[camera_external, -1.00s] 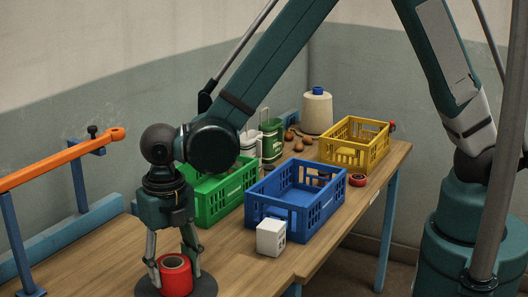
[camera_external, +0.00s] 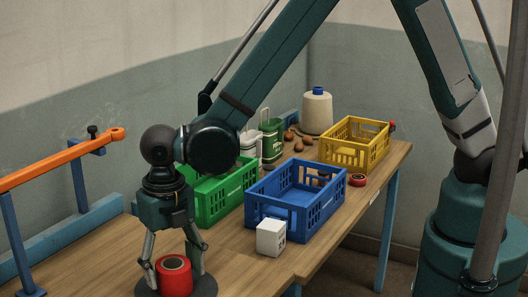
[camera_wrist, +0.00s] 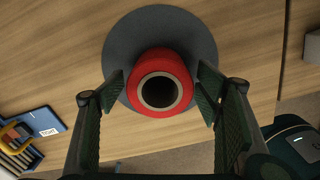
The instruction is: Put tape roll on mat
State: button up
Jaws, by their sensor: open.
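The red tape roll (camera_external: 174,277) stands on the round dark grey mat (camera_external: 207,286) near the front left of the table. In the wrist view the roll (camera_wrist: 160,105) lies on the mat (camera_wrist: 160,25), its round hole facing the camera. My gripper (camera_external: 176,268) is above and around the roll, with one finger on each side. In the wrist view my gripper's fingers (camera_wrist: 162,95) are spread, with a narrow gap on each side of the roll. The underside of the roll is hidden.
A green crate (camera_external: 214,205), a blue crate (camera_external: 312,217) and a yellow crate (camera_external: 371,151) stand along the table. A white box (camera_external: 270,238) is in front of the blue crate. An orange bar (camera_external: 60,162) runs at the left.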

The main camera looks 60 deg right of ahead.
aim_at(172, 263)
jog(key=shift+r, duration=0.15)
notch_tip(172, 263, up, 12)
jog(key=shift+p, duration=0.45)
dwell(0.8)
jog(key=s+d+r+m+t, duration=0.1)
jog(key=d+r+m, duration=0.4)
jog(key=d, duration=0.3)
jog(key=s+d+r+m+t+y, duration=0.1)
jog(key=d+r+m, duration=0.35)
jog(key=d, duration=0.35)
jog(key=s+d+r+m+t, duration=0.1)
jog(key=d+r+m, duration=0.4)
jog(key=d, duration=0.4)
jog(key=s+d+m+t, duration=0.2)
jog(key=s+d+m, duration=0.4)
jog(key=d+m, duration=0.3)
jog(key=s+d+r+m+t+h, duration=0.1)
jog(key=s+d+m+t, duration=0.1)
jog(key=s+d+m, duration=0.5)
jog(key=d+m, duration=0.1)
jog(key=d, duration=0.2)
jog(key=shift+r+m, duration=0.25)
jog(key=shift+m, duration=0.1)
